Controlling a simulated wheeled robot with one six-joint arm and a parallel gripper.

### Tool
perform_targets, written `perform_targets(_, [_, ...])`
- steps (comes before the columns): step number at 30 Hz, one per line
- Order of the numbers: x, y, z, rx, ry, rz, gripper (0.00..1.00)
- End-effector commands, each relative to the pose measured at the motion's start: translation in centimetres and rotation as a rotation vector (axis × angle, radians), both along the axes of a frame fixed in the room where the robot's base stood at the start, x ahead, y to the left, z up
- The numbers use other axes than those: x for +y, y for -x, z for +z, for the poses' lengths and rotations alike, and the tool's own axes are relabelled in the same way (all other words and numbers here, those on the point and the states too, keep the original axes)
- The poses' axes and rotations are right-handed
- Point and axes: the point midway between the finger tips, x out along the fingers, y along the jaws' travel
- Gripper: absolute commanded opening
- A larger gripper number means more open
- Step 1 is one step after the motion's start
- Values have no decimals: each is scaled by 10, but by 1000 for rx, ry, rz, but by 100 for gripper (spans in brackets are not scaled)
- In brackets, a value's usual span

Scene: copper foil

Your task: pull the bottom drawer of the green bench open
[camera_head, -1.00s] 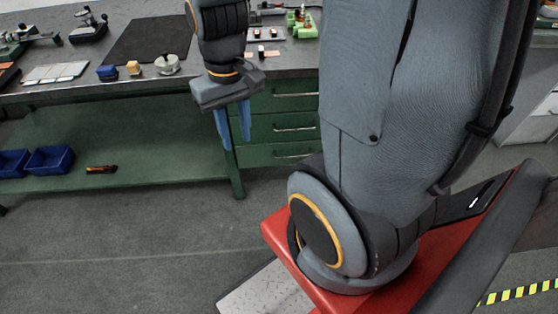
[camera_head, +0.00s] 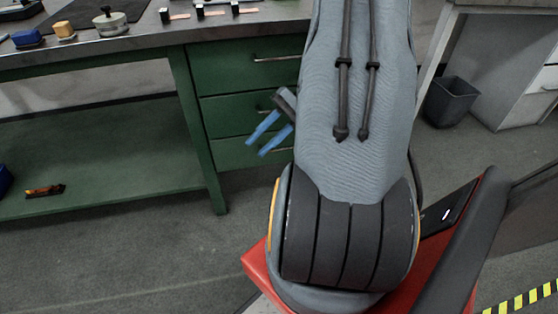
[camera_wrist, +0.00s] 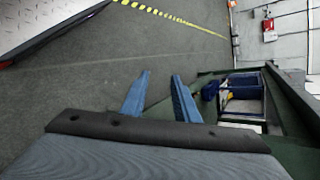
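The green bench (camera_head: 195,110) has a column of three green drawers under the right part of its top. The bottom drawer (camera_head: 230,154) looks shut; my arm hides its right part and most of its handle. My gripper (camera_head: 263,143), with two blue fingers, is in front of the drawers, near the middle and bottom ones, pointing down and left. The fingers are apart with nothing between them. In the wrist view my gripper (camera_wrist: 155,98) is also open and empty, with floor beyond the fingertips.
The bench's lower shelf (camera_head: 100,185) holds an orange-and-black tool (camera_head: 44,191). Small items lie on the benchtop (camera_head: 150,40). A dark bin (camera_head: 451,100) stands on the right. Grey floor (camera_head: 150,260) is clear in front of the bench.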

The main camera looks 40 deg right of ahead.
Motion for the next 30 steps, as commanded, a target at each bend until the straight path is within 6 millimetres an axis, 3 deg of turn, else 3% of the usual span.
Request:
perform_targets(1, [-17,-5,-26,-32,-41,-57,28])
perform_targets(9, [-107,-15,-104,-283,-199,-343,28])
perform_targets(16, [-168,-3,-145,-471,-239,-525,28])
perform_targets(23, [-186,2,-156,-535,-243,-585,28])
perform_targets(30, [-169,-21,-159,-538,-244,-584,28])
